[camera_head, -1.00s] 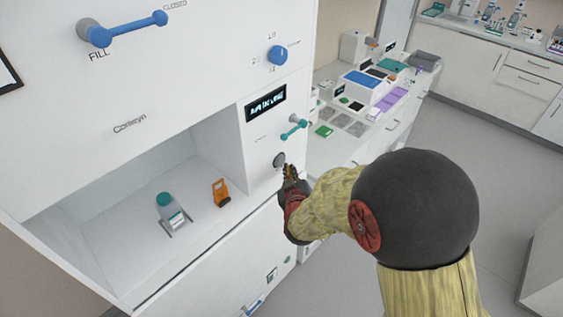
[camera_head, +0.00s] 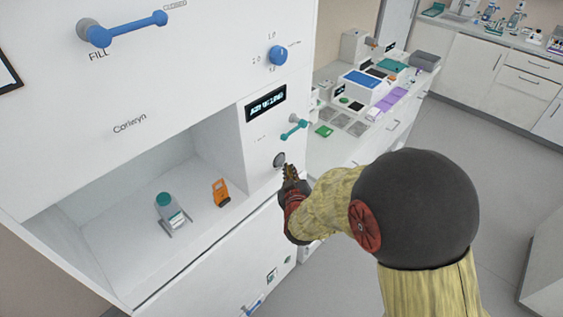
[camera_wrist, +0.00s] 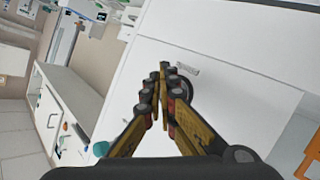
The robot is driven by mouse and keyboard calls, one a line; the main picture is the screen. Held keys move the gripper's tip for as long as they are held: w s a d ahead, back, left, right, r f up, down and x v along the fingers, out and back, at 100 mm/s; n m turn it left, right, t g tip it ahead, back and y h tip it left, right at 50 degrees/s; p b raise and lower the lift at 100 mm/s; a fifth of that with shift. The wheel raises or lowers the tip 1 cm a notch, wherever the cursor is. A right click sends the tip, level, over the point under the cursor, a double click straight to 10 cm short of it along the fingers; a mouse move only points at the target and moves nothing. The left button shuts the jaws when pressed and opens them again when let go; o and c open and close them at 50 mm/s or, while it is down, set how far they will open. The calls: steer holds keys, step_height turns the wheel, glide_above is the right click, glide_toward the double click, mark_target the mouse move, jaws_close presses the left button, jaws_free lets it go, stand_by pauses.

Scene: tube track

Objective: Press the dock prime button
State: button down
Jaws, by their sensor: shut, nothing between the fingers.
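A round grey button (camera_head: 280,159) sits on the right front panel of the white machine, below a teal lever. Its label is too small to read in the head view. My gripper (camera_head: 289,169) is shut and empty, with its tips just to the lower right of the button. In the wrist view my gripper (camera_wrist: 163,70) points at the white panel, and the dark round button (camera_wrist: 187,86) is partly hidden behind the fingers. I cannot tell whether the tips touch it.
Above are a lit display (camera_head: 266,103), the teal lever (camera_head: 293,129) and a blue knob (camera_head: 278,55). The open bay at left holds a teal-capped bottle (camera_head: 170,210) and an orange object (camera_head: 221,193). A cluttered counter (camera_head: 322,150) stands behind at right.

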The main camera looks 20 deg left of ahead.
steer(key=shift+a, duration=0.1)
steer(key=shift+w+a, duration=0.2)
steer(key=shift+a, duration=0.1)
steer(key=shift+w+a, duration=0.15)
steer(key=shift+a, duration=0.35)
stand_by(0.8)
steer(key=shift+d+b, duration=0.15)
steer(key=shift+b, duration=0.15)
steer(key=shift+s+d, duration=0.35)
steer(key=shift+d, duration=0.4)
steer(key=d, duration=0.1)
steer(key=s+d+b, duration=0.1)
steer(key=d, duration=0.1)
steer(key=s+d, duration=0.1)
steer(key=shift+d+b, duration=0.3)
steer(key=shift+b, duration=0.1)
stand_by(0.6)
